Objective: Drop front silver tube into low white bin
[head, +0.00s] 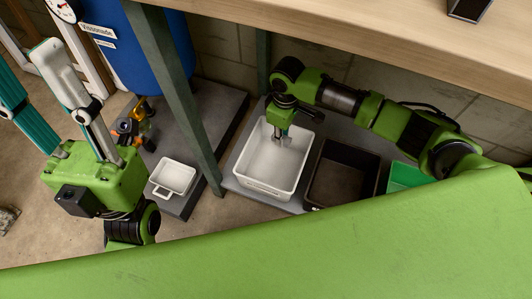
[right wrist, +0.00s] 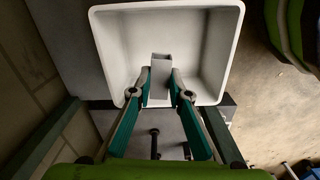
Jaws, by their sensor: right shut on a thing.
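The white bin (head: 245,168) stands on a low grey shelf under the workbench. It also shows in the right wrist view (right wrist: 120,45). My right gripper (head: 283,139) points down over the far part of the bin. In the right wrist view its fingers (right wrist: 160,86) are shut on a silver tube (right wrist: 161,64) with a square end. The tube lies in front of the bin's interior; its height above the floor of the bin cannot be told. My left gripper (head: 24,72) is raised at the left, with its fingers wide apart and nothing seen between them.
A black bin (head: 318,183) and a green bin (head: 405,176) stand right of the white bin. A small white basket (head: 172,178) sits on a grey slab to the left. A dark table leg (head: 180,95) and the wooden benchtop (head: 400,35) border the space.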

